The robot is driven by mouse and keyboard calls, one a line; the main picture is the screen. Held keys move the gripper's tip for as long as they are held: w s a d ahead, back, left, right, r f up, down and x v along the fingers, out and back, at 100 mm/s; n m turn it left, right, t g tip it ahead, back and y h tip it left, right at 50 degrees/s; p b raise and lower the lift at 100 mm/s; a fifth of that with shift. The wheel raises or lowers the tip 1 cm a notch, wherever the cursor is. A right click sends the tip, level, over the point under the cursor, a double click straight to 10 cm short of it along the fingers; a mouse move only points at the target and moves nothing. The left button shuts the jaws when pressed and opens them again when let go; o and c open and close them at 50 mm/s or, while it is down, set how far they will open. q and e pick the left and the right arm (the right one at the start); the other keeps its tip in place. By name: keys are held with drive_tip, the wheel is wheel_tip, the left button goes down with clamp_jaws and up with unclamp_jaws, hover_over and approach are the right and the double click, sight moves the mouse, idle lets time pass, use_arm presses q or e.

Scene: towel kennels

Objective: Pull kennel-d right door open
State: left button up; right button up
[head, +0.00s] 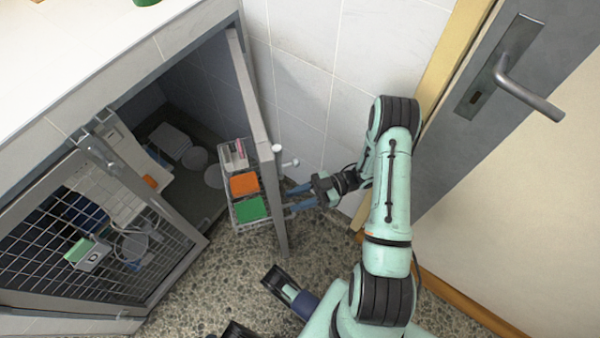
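The kennel's right door (261,130) stands swung open, seen nearly edge-on, with a wire holder on its inner side. A white knob (277,148) and a pale peg-like fitting (290,163) stick out from its outer side. My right gripper (289,202) is on the door's outer side, below these fittings. Its blue fingers are spread apart and point at the door; nothing shows between them. I cannot tell whether the tips touch the door.
The holder has an orange item (244,184) and a green item (250,208). Bowls (196,158) stand inside the kennel. A tiled wall (310,60) and a grey door with a lever handle (530,95) bound the right side. Pebbled floor (220,285) shows below.

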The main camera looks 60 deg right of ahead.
use_arm(q)
drive_tip(key=s+d+r+g+h+p, duration=0.1)
drive_tip(key=s+d+r+g+p, duration=0.1)
drive_tip(key=s, duration=0.5)
wheel_tip(320, 180, up, 3)
drive_tip(key=shift+d+r+m+p, duration=0.1)
drive_tip(key=shift+d+m+p, duration=0.2)
drive_tip(key=shift+d+p, duration=0.5)
use_arm(e)
wheel_tip(320, 180, up, 14)
drive_tip(key=shift+f, duration=0.25)
use_arm(q)
drive_tip(key=shift+a, duration=0.15)
use_arm(e)
drive_tip(key=shift+c, duration=0.3)
